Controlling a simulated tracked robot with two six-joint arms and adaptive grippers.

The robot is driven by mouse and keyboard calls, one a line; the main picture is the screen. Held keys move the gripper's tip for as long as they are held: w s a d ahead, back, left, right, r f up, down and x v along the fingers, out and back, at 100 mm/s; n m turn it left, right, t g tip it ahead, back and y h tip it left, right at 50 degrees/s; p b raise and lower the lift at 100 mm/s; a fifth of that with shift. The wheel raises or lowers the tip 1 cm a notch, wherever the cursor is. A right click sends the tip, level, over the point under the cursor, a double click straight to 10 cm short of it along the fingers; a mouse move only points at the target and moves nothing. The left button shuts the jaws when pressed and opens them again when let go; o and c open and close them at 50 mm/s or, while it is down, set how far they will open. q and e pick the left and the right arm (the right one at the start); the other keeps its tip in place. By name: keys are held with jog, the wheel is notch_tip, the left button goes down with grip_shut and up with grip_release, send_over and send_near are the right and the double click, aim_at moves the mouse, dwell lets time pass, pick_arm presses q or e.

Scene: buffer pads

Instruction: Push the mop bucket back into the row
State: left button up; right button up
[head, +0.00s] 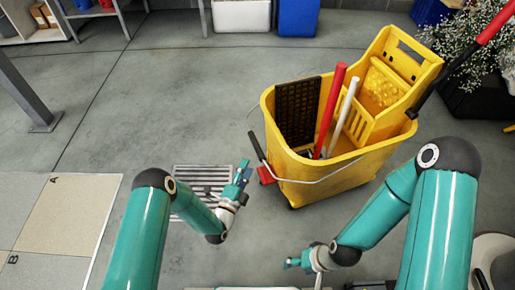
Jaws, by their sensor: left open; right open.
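The yellow mop bucket (315,175) stands on the grey floor right of centre, with a wringer on its right side. A red handle and a white handle stick up out of it, and a wire bail hangs across its front. My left gripper (243,172) is open and empty, just left of the bucket near a black and red handle piece (262,165); I cannot tell whether they touch. My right gripper (290,263) is open and empty, low in front of the bucket and apart from it.
A floor drain grate (190,180) lies left of the bucket. Pale floor panels marked A and B (70,215) are at the lower left. A white bin (241,16) and a blue bin (298,17) stand at the back. A plant (468,50) is at the right. Open floor lies at upper left.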

aim_at(258, 146)
pick_arm(q)
jog(key=b+x, duration=0.3)
jog(key=x, duration=0.7)
grip_shut()
jog(key=shift+d+f, duration=0.1)
jog(key=shift+d, duration=0.15)
